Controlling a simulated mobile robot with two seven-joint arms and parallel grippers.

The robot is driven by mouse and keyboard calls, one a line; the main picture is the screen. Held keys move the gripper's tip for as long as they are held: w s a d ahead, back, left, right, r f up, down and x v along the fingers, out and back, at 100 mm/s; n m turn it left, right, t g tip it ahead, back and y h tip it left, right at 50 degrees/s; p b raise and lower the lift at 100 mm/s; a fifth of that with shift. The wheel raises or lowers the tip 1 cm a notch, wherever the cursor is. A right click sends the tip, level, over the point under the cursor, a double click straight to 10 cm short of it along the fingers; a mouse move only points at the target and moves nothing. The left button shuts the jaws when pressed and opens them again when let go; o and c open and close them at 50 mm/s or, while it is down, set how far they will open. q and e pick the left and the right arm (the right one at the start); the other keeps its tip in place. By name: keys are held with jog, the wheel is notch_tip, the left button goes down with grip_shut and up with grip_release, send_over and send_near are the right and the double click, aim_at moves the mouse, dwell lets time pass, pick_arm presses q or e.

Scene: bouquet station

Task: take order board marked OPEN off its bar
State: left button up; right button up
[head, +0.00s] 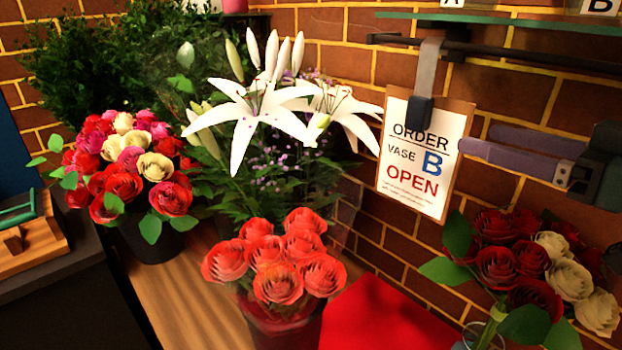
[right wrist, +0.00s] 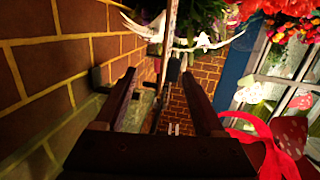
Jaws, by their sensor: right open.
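The order board (head: 426,153), a white sheet on brown backing reading "ORDER VASE B OPEN", hangs before the brick wall. A grey hook with a dark lower end (head: 425,85) holds it from the dark bar (head: 490,50). My right gripper (head: 474,142) is open and empty to the right of the board, its fingers pointing left at it, apart from it. In the right wrist view the open fingers (right wrist: 160,88) have a thin upright edge, probably the board (right wrist: 169,40), beyond and between them. My left gripper is not in view.
A glass shelf (head: 500,27) runs above the bar. White lilies (head: 258,110) stand close to the board's left. Red roses (head: 275,262) stand in front, and a red and cream bouquet (head: 530,265) below my right gripper. The brick wall (head: 335,35) is close behind.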

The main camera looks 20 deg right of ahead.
aim_at(428, 124)
jog(key=w+y, duration=0.1)
jog(key=w+a+n+y+b, duration=0.1)
jog(key=w, duration=0.1)
jog(key=w+a+n+y, duration=0.1)
jog(key=shift+w+a+f+b, duration=0.15)
jog(key=shift+w+b, duration=0.05)
jog(key=shift+b, duration=0.15)
jog(key=shift+r+p+x, duration=0.15)
jog(key=shift+p+x, duration=0.2)
jog(key=shift+x, duration=0.8)
jog(key=shift+r+p+x, duration=0.15)
jog(key=shift+p+x, duration=0.2)
jog(key=shift+x, duration=0.8)
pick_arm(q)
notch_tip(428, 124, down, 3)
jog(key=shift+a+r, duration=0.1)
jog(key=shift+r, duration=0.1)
pick_arm(e)
jog(key=shift+w+a+f, duration=0.1)
jog(key=shift+w+a, duration=0.2)
jog(key=shift+c, duration=0.3)
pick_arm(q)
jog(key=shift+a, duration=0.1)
pick_arm(e)
grip_shut()
